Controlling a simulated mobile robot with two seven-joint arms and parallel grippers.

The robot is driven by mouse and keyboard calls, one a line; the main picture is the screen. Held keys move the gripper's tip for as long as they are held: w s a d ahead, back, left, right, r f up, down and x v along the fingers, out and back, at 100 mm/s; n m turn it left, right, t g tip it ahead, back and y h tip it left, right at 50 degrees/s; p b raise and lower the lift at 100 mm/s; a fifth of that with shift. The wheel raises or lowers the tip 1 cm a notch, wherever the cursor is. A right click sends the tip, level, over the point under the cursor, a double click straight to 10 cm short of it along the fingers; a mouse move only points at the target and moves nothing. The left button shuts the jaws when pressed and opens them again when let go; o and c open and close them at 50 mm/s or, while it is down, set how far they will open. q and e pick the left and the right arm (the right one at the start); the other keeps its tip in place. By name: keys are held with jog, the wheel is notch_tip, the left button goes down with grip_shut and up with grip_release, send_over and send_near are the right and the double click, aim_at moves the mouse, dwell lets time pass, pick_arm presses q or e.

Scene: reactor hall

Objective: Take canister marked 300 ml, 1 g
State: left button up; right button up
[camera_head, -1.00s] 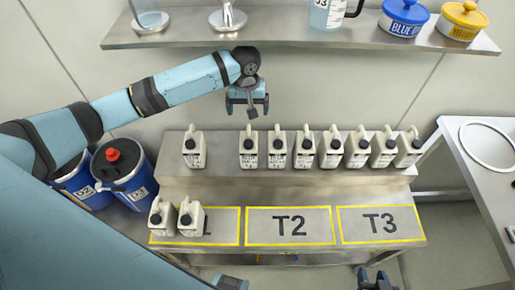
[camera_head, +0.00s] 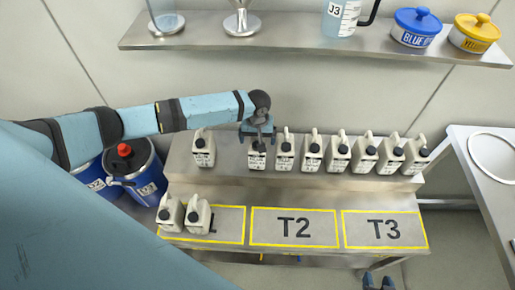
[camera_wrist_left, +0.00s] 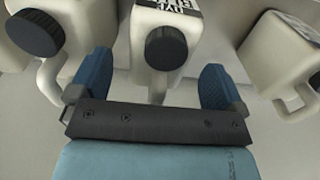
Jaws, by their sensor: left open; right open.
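Several cream canisters with dark caps and small labels stand in a row on the raised shelf. The labels are too small to read in the head view, so I cannot tell which is marked 300 ml, 1 g. My left gripper (camera_head: 257,138) is open, over the second canister from the left (camera_head: 257,161) and hiding its top. In the left wrist view, that canister (camera_wrist_left: 163,65) is between the open blue fingers, its label cut off at the top edge. Two more canisters (camera_head: 171,214) (camera_head: 198,216) stand on the lower level. My right gripper (camera_head: 377,283) is open at the bottom edge.
The lower bench has yellow-framed areas; T2 (camera_head: 295,228) and T3 (camera_head: 384,230) are empty. Blue drums (camera_head: 134,170) stand at the left. A wall shelf (camera_head: 300,42) with a jug and lidded tubs is above. Neighbouring canisters (camera_head: 284,152) stand close to my left gripper.

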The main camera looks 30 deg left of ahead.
pick_arm(q)
jog(key=shift+f, duration=0.55)
jog(key=shift+r, duration=0.1)
jog(key=c, duration=1.6)
